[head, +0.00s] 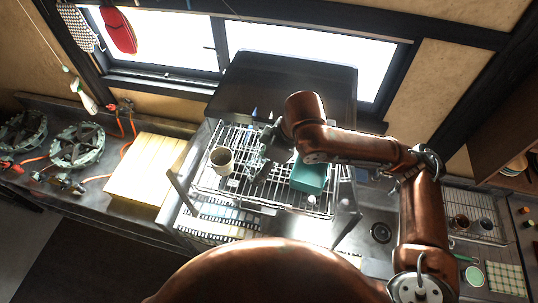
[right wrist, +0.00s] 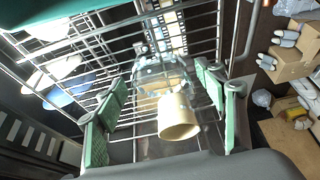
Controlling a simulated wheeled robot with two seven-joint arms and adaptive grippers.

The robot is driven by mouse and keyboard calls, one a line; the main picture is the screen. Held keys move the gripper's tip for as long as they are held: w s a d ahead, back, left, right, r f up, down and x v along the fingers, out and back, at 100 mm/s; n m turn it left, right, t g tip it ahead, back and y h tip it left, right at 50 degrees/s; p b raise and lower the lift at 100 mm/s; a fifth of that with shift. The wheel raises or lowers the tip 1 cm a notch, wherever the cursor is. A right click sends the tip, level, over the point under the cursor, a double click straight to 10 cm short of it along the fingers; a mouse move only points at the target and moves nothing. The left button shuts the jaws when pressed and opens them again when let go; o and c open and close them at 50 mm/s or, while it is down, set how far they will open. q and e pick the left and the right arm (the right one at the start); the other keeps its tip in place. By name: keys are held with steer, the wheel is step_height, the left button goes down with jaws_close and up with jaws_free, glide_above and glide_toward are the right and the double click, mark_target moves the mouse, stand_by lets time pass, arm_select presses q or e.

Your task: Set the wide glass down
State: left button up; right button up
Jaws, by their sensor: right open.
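A clear wide glass (right wrist: 160,75) shows in the right wrist view, upper middle, over the wire rack (right wrist: 120,45). It lies between the fingertips of my right gripper (right wrist: 163,82), whose green-padded fingers are spread apart. I cannot tell whether the glass touches the wires or a finger. In the head view my right gripper (head: 264,153) is low over the rack (head: 245,200), and I cannot make out the glass there. A cream mug (right wrist: 178,117) is in front of the glass in the wrist view; in the head view it stands left of the gripper (head: 222,160).
A teal container (head: 310,176) is in the rack, right of the gripper. Left of the rack is a pale wooden board (head: 146,168) on the counter. A dark lid or panel (head: 285,82) rises behind the rack. A sink drain (head: 381,232) is at right.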

steer(key=v, duration=1)
steer(key=shift+b, duration=0.45)
steer(key=shift+r, duration=0.1)
stand_by(0.4)
